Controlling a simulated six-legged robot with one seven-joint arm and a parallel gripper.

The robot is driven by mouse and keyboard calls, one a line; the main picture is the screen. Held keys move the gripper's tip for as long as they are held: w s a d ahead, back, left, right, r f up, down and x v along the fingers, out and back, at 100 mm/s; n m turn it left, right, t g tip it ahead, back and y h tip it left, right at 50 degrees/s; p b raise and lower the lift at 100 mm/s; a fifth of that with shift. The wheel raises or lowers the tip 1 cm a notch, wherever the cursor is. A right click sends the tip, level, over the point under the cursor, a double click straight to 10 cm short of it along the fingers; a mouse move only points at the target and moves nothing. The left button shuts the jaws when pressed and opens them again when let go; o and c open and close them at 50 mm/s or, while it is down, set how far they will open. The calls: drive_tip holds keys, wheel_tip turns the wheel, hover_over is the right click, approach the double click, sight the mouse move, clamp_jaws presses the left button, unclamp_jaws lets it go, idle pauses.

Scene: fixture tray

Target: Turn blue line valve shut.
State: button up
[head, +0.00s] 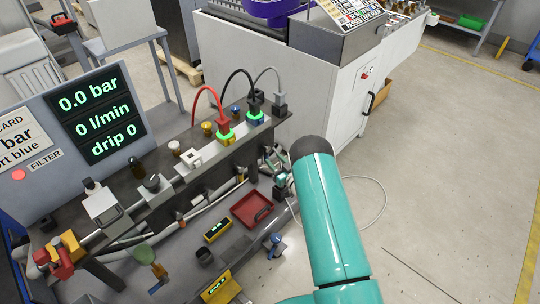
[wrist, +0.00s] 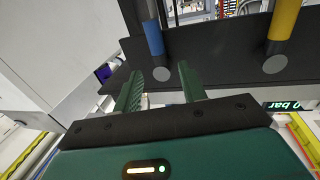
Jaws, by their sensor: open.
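In the wrist view my gripper (wrist: 160,85) is open, with two green ribbed fingers apart and nothing between them. Just beyond the fingertips, a blue-banded pipe (wrist: 154,38) meets a dark plate (wrist: 210,62). A grey round spot (wrist: 161,74) lies at the pipe's end. I cannot make out a valve handle on the blue pipe. In the head view my gripper (head: 280,181) is small and partly hidden by my teal arm, beside the right end of the dark fixture bench (head: 125,180). A small blue part (head: 276,240) shows low on the right; I cannot tell what it is.
A yellow pipe (wrist: 285,20) stands to the right in the wrist view. Red, black and grey hoses rise from connectors on the bench. A display (head: 97,112) reads 0.0 bar, 0 l/min, drip 0. A red tray (head: 251,209) lies below. Floor at right is mostly clear.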

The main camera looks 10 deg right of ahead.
sight(268, 153)
drive_tip(key=shift+x, duration=2.15)
clamp_jaws()
